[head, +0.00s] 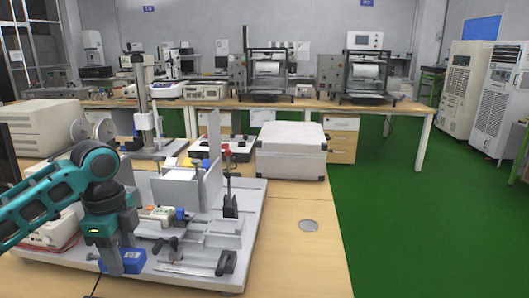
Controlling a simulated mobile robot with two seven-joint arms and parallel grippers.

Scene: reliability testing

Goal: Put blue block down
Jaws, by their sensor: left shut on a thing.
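My left gripper (118,262) points down at the lower left, over the front left part of a light grey test board (215,280). It is shut on a blue block (134,260), which shows to the right of the fingers with a light mark on its face. Part of the block is hidden by the gripper. I cannot tell whether the block touches the board or hangs just above it. My right gripper is not in view.
The board carries an upright white panel (212,160), a black clamp (230,200) and grey fixtures beside the block. A white box (291,150) stands behind on the wooden table (305,265). The table right of the board is mostly clear.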

